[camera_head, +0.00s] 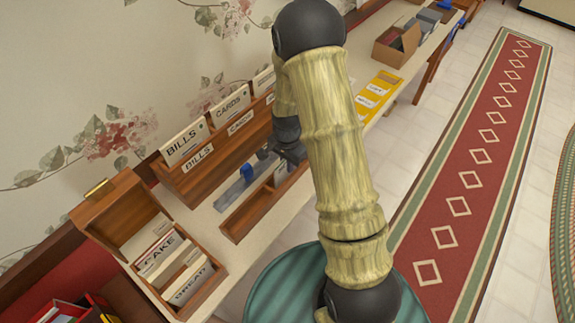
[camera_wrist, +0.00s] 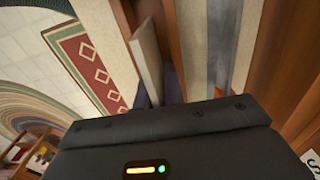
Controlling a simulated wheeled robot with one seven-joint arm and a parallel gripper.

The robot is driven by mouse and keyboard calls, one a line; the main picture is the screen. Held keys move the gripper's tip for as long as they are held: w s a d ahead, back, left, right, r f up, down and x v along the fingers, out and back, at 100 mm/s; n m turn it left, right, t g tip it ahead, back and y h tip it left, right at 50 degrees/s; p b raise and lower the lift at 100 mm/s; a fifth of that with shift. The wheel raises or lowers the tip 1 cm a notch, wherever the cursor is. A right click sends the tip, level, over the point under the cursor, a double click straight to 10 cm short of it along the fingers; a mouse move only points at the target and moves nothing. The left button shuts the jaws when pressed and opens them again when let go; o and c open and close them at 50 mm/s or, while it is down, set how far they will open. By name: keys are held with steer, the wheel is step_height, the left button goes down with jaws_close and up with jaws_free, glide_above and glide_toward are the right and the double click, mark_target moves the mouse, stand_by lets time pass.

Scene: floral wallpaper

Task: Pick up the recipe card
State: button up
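A cream card (camera_head: 280,173) stands near the far end of a low wooden tray on the side table; I take it for the recipe card. It also shows in the wrist view (camera_wrist: 148,62) as a thin upright slab between my dark fingers. My gripper (camera_head: 280,155) is at the tray's far end, pointing down at the card; it shows in the wrist view too (camera_wrist: 158,92). The fingers sit close on both sides of the card and appear shut on it. The fingertips and the card's lower part are hidden.
A recipe box (camera_head: 180,295) with cake and bread dividers stands open at the near left. A wooden holder (camera_head: 178,180) labelled bills and cards stands behind the tray. A yellow tray (camera_head: 378,92) and a cardboard box (camera_head: 397,45) are farther along.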

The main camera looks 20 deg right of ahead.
stand_by(0.3)
jaws_close()
steer(key=shift+r, duration=0.1)
step_height(320, 180, up, 10)
steer(key=shift+b, duration=0.5)
stand_by(0.5)
